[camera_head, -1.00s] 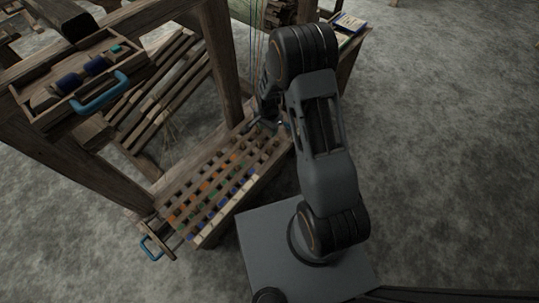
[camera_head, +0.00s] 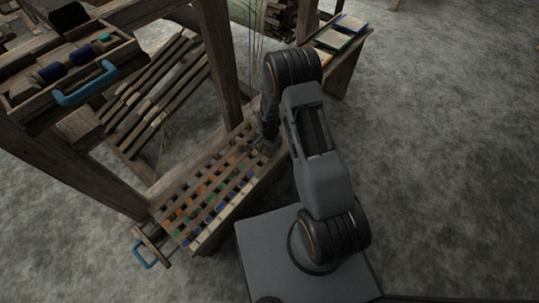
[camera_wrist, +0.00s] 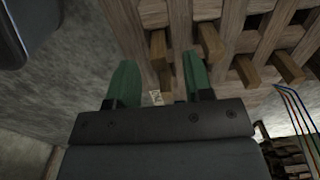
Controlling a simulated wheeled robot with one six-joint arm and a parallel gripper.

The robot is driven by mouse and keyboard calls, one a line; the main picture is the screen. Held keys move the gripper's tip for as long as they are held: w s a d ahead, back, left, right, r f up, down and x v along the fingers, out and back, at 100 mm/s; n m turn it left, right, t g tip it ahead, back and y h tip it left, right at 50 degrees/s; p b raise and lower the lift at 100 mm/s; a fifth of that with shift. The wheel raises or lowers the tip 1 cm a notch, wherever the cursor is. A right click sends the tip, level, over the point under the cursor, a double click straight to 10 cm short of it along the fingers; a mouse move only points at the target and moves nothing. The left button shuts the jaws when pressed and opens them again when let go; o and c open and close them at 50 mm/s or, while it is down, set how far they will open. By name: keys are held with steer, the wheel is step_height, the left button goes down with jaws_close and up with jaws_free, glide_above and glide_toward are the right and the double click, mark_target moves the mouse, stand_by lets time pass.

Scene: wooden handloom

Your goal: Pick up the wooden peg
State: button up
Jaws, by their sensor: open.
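Wooden pegs stick out of a slatted wooden rack; in the wrist view one wooden peg (camera_wrist: 159,46) lies between and a little beyond my two green fingertips. My gripper (camera_wrist: 159,76) is open, with a finger on each side of that peg's line and no visible grip on it. Other similar pegs (camera_wrist: 210,43) stand to the right. In the head view my gripper (camera_head: 263,146) is at the upper right end of the slatted rack (camera_head: 212,190), mostly hidden by my arm. I cannot tell there which peg is nearest.
The loom's wooden post (camera_head: 220,65) rises close left of my arm. Coloured threads (camera_wrist: 297,115) hang at the right in the wrist view. A drawer with a blue handle (camera_head: 85,84) is at upper left. A side table with books (camera_head: 340,35) stands behind. The floor at right is clear.

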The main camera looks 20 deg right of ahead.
mark_target(269, 154)
step_height(269, 154, down, 3)
steer(key=shift+r+b, duration=0.15)
steer(key=shift+b, duration=0.15)
jaws_close()
